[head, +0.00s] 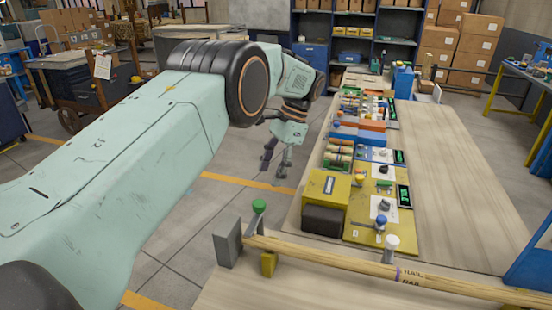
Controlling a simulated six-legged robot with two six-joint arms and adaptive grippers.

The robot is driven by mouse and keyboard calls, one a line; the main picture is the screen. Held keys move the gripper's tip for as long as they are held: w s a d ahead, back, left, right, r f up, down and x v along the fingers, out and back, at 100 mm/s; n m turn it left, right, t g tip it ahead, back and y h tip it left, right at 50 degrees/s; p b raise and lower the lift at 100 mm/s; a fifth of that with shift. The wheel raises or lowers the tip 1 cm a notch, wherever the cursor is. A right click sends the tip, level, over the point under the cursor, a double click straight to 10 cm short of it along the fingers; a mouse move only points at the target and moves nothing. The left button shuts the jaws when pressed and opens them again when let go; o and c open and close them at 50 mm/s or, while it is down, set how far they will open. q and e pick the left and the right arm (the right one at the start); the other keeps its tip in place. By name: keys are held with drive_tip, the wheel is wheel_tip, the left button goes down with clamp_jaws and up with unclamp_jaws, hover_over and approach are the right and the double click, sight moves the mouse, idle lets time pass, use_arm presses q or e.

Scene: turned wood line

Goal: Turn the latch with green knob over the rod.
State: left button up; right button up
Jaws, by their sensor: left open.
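The green knob (258,206) stands on a short stem at the left end of the long wooden rod (330,262), beside a grey upright block (228,243). The stem runs down behind the rod's end; I cannot tell how the latch arm under it lies. My left gripper (276,165) hangs with its fingers pointing down, open and empty. In the picture it is above and slightly right of the green knob, well apart from it, over the floor beside the bench. My right gripper is out of view.
A white knob (391,243) stands at the rod farther right. A yellow block (268,263) sits under the rod's left end. A yellow box (327,188) and a yellow board with a blue knob (381,221) lie behind the rod. The bench's right side (460,190) is clear.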

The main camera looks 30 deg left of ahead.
use_arm(q)
drive_tip(key=shift+v, duration=1.65)
drive_tip(key=shift+f, duration=0.1)
